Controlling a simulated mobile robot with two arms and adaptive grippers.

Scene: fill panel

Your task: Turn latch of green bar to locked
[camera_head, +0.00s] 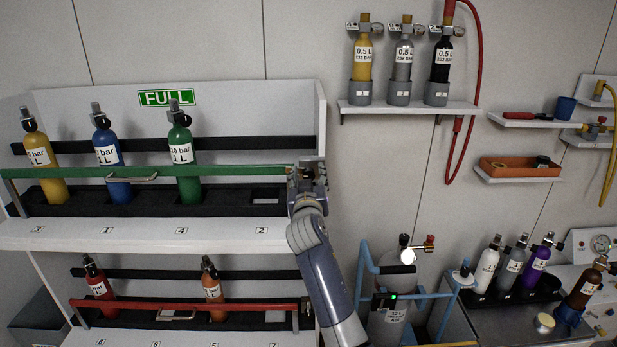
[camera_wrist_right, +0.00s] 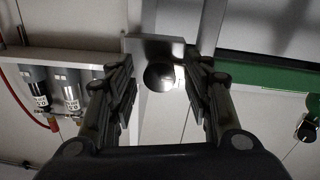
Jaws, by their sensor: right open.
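The green bar (camera_head: 228,171) runs across the front of the upper shelf, before the yellow, blue and green cylinders. In the right wrist view it shows at the right (camera_wrist_right: 270,76). My right gripper (camera_head: 306,172) is at the bar's right end and covers the latch in the head view. In the right wrist view the latch, a dark round knob (camera_wrist_right: 160,76) on a grey plate, sits between the open fingers of my right gripper (camera_wrist_right: 163,85). I cannot tell whether the fingers touch it. My left gripper is not in view.
A red bar (camera_head: 190,304) crosses the lower shelf with red and orange cylinders behind it. A wall shelf (camera_head: 408,108) with three small cylinders is at the upper right. A blue-framed cart (camera_head: 362,275) stands right of my right arm.

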